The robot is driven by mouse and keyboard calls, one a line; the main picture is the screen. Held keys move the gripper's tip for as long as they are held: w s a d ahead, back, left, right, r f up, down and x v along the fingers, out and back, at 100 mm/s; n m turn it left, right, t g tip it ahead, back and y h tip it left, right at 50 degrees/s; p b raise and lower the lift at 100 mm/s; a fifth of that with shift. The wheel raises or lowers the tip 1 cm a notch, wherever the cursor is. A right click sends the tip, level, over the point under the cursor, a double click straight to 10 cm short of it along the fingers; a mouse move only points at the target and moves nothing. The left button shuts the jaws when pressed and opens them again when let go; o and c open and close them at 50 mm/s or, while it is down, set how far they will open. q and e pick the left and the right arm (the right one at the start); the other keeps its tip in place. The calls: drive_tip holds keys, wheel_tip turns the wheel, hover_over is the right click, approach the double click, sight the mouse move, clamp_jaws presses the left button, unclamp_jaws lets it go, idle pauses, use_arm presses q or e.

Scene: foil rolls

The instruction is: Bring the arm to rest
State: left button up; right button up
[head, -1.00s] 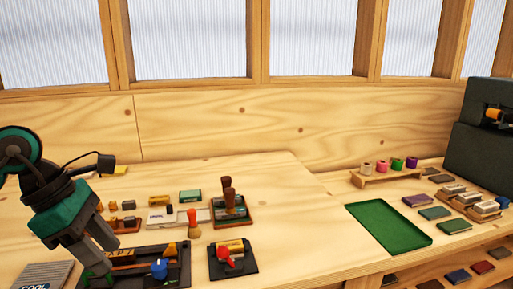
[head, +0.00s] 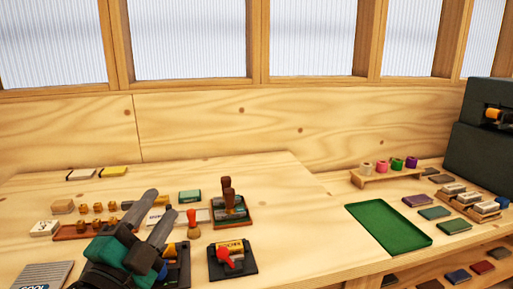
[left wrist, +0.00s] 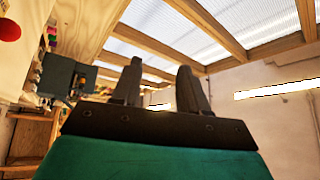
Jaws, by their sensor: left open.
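My left gripper (head: 150,220) is at the lower left of the head view, low in the picture, with its two grey fingers apart and pointing up and right. Nothing is between the fingers. It hides part of a dark tray with a blue-knobbed piece on the bench. In the left wrist view the two dark fingers (left wrist: 158,88) stand apart and empty against the roof and far wall. My right gripper is not in view.
A dark holder with a red lever (head: 232,258) lies right of the gripper. A green tray (head: 388,228) lies at right, below a rack of coloured rolls (head: 385,171). The bench between is clear.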

use_arm(q)
drive_tip(key=s+a+f+n+g+y, duration=0.2)
drive_tip(key=s+f+n+g, duration=0.15)
drive_tip(key=f, duration=0.25)
drive_tip(key=s+a+f+n+g+y, duration=0.2)
drive_tip(key=f+n+y, duration=0.15)
drive_tip(key=f, duration=0.25)
drive_tip(key=s+a+f+n+g+y, duration=0.2)
drive_tip(key=f+n+g, duration=0.15)
drive_tip(key=f, duration=0.25)
drive_tip(key=s+d+f+n+g+h, duration=0.1)
drive_tip(key=s+f+n+g, duration=0.1)
drive_tip(key=s+f+g, duration=0.45)
drive_tip(key=s+d+f+n+g+h, duration=0.1)
drive_tip(key=s+f+n+g, duration=0.15)
drive_tip(key=s, duration=0.65)
drive_tip(key=w+d+f+m+t+h, duration=0.1)
drive_tip(key=w+d+f+t, duration=0.1)
drive_tip(key=w+f+t, duration=0.5)
wheel_tip(320, 180, down, 3)
drive_tip(key=shift+w+d+r+t, duration=0.15)
drive_tip(key=shift+w+d+t, duration=0.15)
drive_tip(key=shift+d+t, duration=0.15)
